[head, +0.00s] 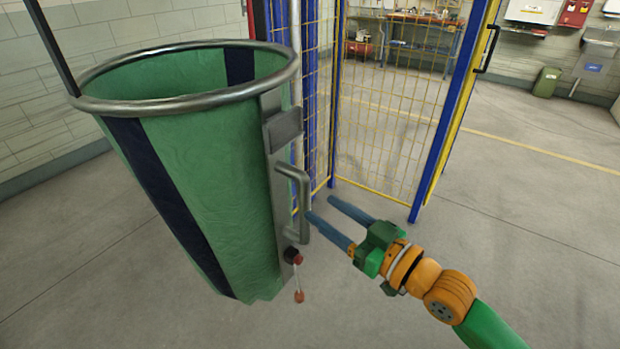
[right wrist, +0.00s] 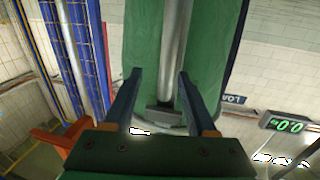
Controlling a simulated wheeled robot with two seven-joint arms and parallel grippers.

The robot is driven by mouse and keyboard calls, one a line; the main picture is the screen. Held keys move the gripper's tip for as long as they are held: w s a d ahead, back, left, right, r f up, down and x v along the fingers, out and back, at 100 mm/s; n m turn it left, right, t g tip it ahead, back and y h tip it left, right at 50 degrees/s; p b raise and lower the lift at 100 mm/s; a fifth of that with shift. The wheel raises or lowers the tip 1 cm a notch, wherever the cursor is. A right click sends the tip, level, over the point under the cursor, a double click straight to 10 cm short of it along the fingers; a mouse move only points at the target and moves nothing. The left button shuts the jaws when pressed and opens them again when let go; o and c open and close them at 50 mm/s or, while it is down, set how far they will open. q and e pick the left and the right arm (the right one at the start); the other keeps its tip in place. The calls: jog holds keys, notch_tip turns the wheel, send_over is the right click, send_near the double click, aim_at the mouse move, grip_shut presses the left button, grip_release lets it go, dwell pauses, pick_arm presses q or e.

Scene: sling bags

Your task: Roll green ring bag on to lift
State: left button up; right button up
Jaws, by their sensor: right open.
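The green ring bag (head: 205,190) with dark blue stripes hangs at the left of the head view, its metal ring (head: 190,100) at the top. A grey metal bracket with a handle (head: 303,190) runs down its right side. My right gripper (head: 320,207) is open, its blue fingers pointing at the handle. In the right wrist view, a grey bar (right wrist: 172,45) in front of the green fabric (right wrist: 145,40) shows between the open fingers (right wrist: 160,75). Contact with the handle cannot be told. My left gripper is out of view. The lift cannot be made out.
A blue and yellow mesh fence (head: 390,110) stands behind the bag and gripper. A workbench (head: 425,25) and a green bin (head: 547,80) are farther back. The floor to the right is clear.

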aim_at(307, 203)
jog(key=w+a, duration=0.1)
jog(key=a, duration=0.2)
jog(key=w+a+p, duration=0.1)
jog(key=shift+w+a+r, duration=0.25)
jog(key=shift+w+r, duration=0.1)
jog(key=shift+w+f, duration=0.2)
jog(key=shift+w, duration=0.15)
jog(key=shift+s+d+r, duration=0.1)
jog(key=shift+s, duration=0.05)
jog(key=c, duration=0.4)
grip_shut()
